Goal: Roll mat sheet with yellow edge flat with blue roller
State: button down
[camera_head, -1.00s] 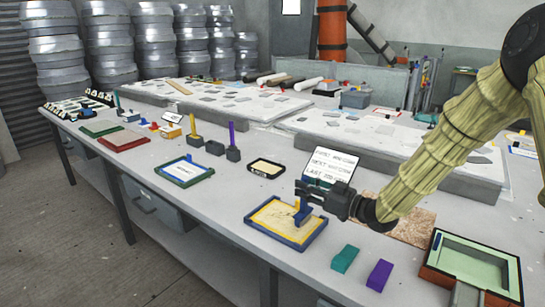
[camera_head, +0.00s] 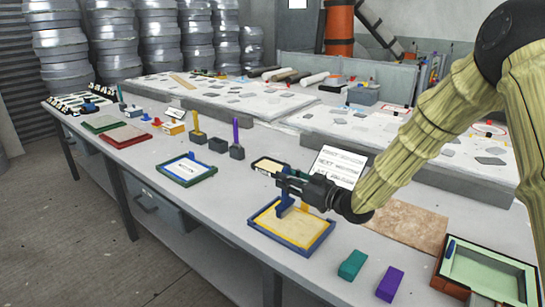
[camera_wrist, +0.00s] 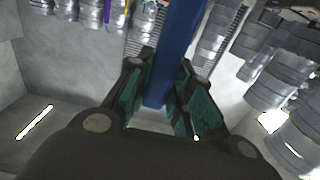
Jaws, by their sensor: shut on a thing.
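The mat sheet with the yellow edge (camera_head: 277,229) lies in a blue-framed tray (camera_head: 310,247) near the table's front edge. My gripper (camera_head: 284,182) is above the far left part of this tray. It is shut on the blue roller (camera_head: 285,203), whose blue handle also shows between the fingers in the wrist view (camera_wrist: 178,55). The roller hangs down toward the sheet; I cannot tell whether its lower end touches. A small yellow piece (camera_head: 304,207) shows just right of the roller. The wrist view does not show the sheet.
A blue-and-green framed tray (camera_head: 187,169) is to the left. A small dark tray (camera_head: 268,165) and a sign (camera_head: 338,165) stand behind. A teal block (camera_head: 352,264), a purple block (camera_head: 389,284) and a green mould box (camera_head: 490,270) lie to the right.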

aim_at(284, 167)
jog(key=shift+x, duration=0.75)
notch_tip(284, 167, up, 4)
jog(key=shift+s+d+f+p, duration=0.1)
jog(key=shift+s+p, duration=0.05)
jog(key=shift+p, duration=0.75)
jog(key=shift+r+p, duration=1.45)
jog(key=shift+r, duration=0.85)
